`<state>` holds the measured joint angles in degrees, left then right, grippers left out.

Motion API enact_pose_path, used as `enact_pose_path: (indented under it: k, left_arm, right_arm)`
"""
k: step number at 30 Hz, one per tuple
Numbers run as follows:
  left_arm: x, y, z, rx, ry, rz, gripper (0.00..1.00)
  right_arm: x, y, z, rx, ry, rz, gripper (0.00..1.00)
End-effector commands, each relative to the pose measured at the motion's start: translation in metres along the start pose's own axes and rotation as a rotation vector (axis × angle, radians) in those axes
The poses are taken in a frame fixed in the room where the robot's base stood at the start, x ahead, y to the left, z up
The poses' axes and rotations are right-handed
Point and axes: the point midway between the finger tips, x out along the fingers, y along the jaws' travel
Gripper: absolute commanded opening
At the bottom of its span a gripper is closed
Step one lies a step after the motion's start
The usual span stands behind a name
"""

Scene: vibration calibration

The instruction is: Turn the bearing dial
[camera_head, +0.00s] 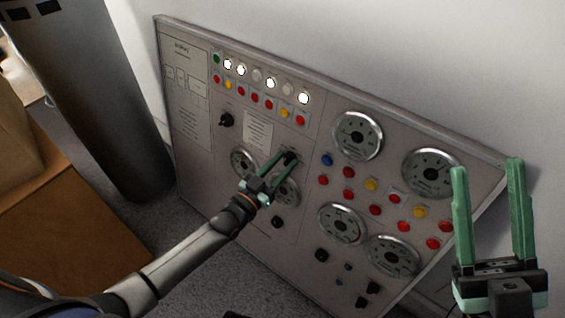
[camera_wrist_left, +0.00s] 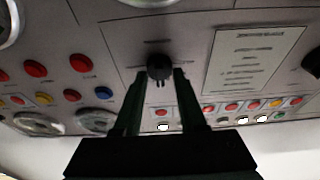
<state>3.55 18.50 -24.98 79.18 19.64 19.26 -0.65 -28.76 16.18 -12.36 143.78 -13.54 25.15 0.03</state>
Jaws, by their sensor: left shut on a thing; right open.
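A black dial knob (camera_wrist_left: 159,68) sits on the grey control panel (camera_head: 205,178), just above two round gauges in the head view. My left gripper (camera_head: 282,162) has its green fingers at this knob, one on each side. In the left wrist view my left gripper (camera_wrist_left: 160,80) is shut on the knob, fingertips at its sides. The label by the knob is too small to read. My right gripper (camera_head: 487,168) is open and empty in front of the panel's right end, fingers pointing up.
The panel carries several gauges, such as one at the top (camera_head: 357,135), and rows of coloured buttons and lit lamps (camera_head: 270,83). Another black knob (camera_head: 227,120) is at its left. A dark cylinder (camera_head: 95,95) and a brown box (camera_head: 75,225) stand left of the panel.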

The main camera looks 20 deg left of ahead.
Motion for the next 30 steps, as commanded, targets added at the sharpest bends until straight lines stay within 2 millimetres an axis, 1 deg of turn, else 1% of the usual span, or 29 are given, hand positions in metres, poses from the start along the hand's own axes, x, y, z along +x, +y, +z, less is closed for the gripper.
enact_pose_path:
  k: [2, 3, 10, 17, 20, 23, 26, 29, 30]
  left_arm:
    - [-0.001, 0.0, 0.001, 0.0, -0.003, 0.0, 0.0]
    - [-0.001, 0.0, 0.001, 0.0, -0.003, 0.0, 0.44]
    - [0.0, 0.0, 0.001, 0.001, -0.002, 0.0, 0.7]
    - [0.0, 0.0, 0.0, 0.001, -0.001, 0.0, 0.71]
    - [-0.004, 0.0, 0.0, 0.001, -0.003, 0.0, 0.71]
    - [-0.015, 0.0, 0.0, 0.001, -0.004, 0.0, 0.71]
    - [-0.034, 0.0, -0.001, 0.001, -0.007, 0.0, 0.71]
    - [-0.057, 0.0, -0.001, 0.001, -0.007, 0.001, 0.71]
    - [-0.067, 0.0, -0.001, 0.001, -0.007, 0.001, 0.71]
  right_arm:
    - [0.0, 0.0, 0.0, 0.0, 0.0, 0.0, 0.5]
    - [0.0, 0.0, 0.0, 0.0, 0.0, 0.0, 0.5]
    - [0.0, 0.0, 0.0, 0.0, -0.001, 0.001, 0.5]
    - [0.0, 0.0, 0.0, 0.0, -0.002, 0.001, 0.5]
    - [0.001, 0.001, -0.001, 0.0, -0.002, 0.001, 0.5]
    - [0.004, 0.002, -0.004, -0.004, -0.002, -0.001, 0.5]
    - [0.009, 0.004, -0.008, -0.012, 0.0, -0.002, 0.5]
    - [0.013, 0.007, -0.014, -0.023, 0.01, -0.002, 0.5]
    - [0.012, 0.009, -0.005, -0.015, -0.028, 0.009, 0.5]
